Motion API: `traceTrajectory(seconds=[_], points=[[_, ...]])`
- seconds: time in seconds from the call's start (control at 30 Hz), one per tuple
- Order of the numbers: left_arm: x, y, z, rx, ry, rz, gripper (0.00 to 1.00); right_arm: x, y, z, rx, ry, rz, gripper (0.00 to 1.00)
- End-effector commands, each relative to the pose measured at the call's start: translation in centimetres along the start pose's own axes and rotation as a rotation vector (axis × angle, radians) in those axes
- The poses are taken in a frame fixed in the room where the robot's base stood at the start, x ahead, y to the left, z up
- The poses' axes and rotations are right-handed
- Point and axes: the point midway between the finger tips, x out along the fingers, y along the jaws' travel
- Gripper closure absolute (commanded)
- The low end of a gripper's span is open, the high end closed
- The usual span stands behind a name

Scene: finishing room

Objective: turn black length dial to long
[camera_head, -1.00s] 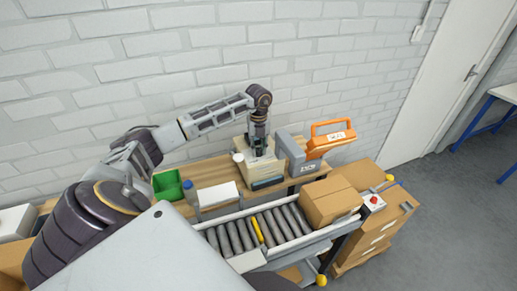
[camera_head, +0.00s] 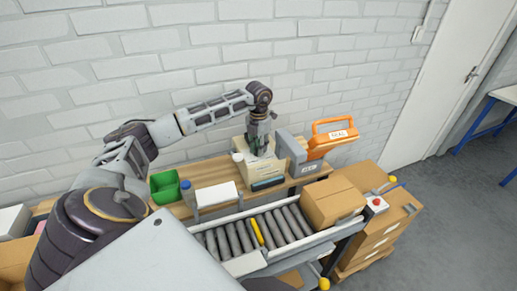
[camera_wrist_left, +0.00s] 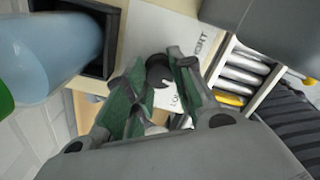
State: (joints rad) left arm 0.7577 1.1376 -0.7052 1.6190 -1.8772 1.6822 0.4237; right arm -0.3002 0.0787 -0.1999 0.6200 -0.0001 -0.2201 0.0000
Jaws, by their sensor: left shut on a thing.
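The black length dial (camera_wrist_left: 158,73) sits on the light front panel (camera_wrist_left: 160,25) of a cream machine (camera_head: 268,169) on the wooden bench. My left gripper (camera_wrist_left: 155,82) is at the panel with its green-padded fingers on either side of the dial, shut on it. A small white mark shows on the dial, toward its lower right. Partly covered lettering, ending "ORT" and beginning "LO", is beside it. In the head view my left gripper (camera_head: 258,147) hides the dial. My right gripper is not in view.
A roller conveyor (camera_head: 250,232) with a carton (camera_head: 333,201) runs in front.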

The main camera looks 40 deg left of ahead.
Motion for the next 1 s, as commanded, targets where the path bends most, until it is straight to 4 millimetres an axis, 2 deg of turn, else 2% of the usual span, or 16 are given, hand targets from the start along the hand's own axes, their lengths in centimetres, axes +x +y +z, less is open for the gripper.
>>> traceTrajectory(seconds=[0.6,1.0], points=[[-0.1,0.0,0.1,0.458,-0.004,0.001,0.99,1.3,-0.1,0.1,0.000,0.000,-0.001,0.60],[-0.1,0.0,0.1,0.587,-0.004,0.001,0.99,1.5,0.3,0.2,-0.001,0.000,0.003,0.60]])
